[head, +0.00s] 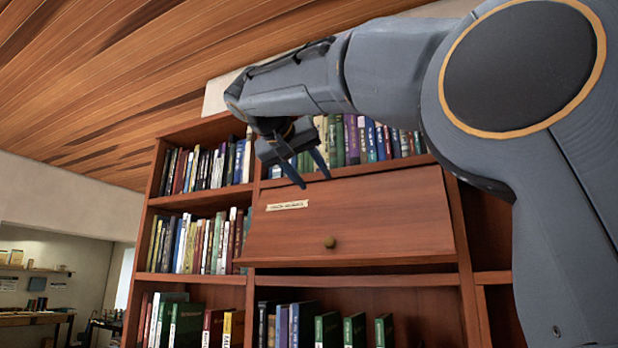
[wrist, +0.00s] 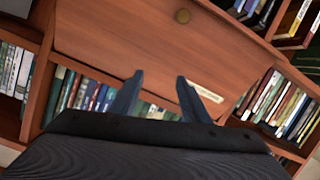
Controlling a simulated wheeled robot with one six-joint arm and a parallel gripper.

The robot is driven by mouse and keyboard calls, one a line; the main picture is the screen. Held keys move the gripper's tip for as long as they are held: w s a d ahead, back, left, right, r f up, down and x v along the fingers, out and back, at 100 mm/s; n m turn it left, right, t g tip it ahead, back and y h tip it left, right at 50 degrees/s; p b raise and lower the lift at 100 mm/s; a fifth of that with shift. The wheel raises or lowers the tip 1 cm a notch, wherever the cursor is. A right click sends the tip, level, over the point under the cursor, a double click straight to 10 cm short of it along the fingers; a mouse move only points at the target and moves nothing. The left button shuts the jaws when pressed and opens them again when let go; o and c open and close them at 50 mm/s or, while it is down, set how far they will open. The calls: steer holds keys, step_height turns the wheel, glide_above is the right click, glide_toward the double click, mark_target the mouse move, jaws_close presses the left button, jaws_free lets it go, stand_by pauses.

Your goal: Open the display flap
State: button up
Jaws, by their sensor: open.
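The display flap (head: 350,222) is a reddish-brown wooden panel set in the bookcase, closed and sloping. It has a round brass-coloured knob (head: 330,242) near its lower edge and a pale label (head: 287,205) at its upper left. In the wrist view the flap (wrist: 140,45) appears upside down, with the knob (wrist: 183,15) at the top and the label (wrist: 206,91) at right. My gripper (head: 314,181) is open and empty, by the flap's upper edge, and its fingers (wrist: 160,80) point toward the panel. The knob is apart from the fingers.
The wooden bookcase (head: 255,277) holds rows of books above, left of and below the flap. Green books (head: 328,329) stand on the shelf below it. A workbench (head: 35,318) is in the far left background. The space before the flap's lower part looks clear.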

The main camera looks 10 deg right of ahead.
steer(key=b+v, duration=0.2)
steer(key=v, duration=0.6)
steer(key=shift+d, duration=0.1)
stand_by(0.6)
